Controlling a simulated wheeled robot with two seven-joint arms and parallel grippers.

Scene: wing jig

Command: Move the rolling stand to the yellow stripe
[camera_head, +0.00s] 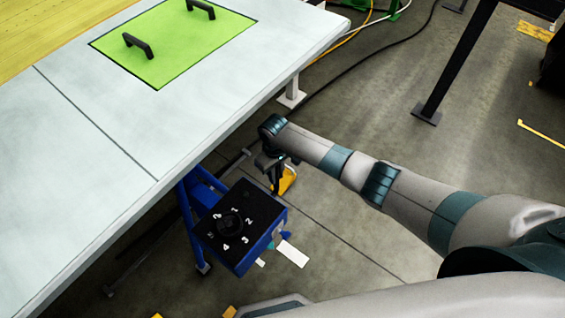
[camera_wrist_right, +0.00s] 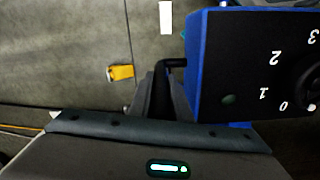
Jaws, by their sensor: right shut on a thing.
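The rolling stand (camera_head: 265,247) is a blue frame with a box on top. Its black top panel has a round knob and white numbers. It stands beside the white table's edge in the head view, and its blue box (camera_wrist_right: 207,75) fills the right of the wrist view. My right gripper (camera_head: 274,180) is at the box's far side, shut on the stand's black handle (camera_wrist_right: 175,63); the grip is partly hidden. My left gripper is out of view.
The large white table (camera_head: 90,165) with a green panel (camera_head: 175,40) overhangs the left side, close to the stand. A table foot (camera_head: 291,97) and cables (camera_head: 375,65) lie beyond. A dark post (camera_head: 428,112) and yellow tape (camera_head: 540,134) are at right. Floor between is mostly clear.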

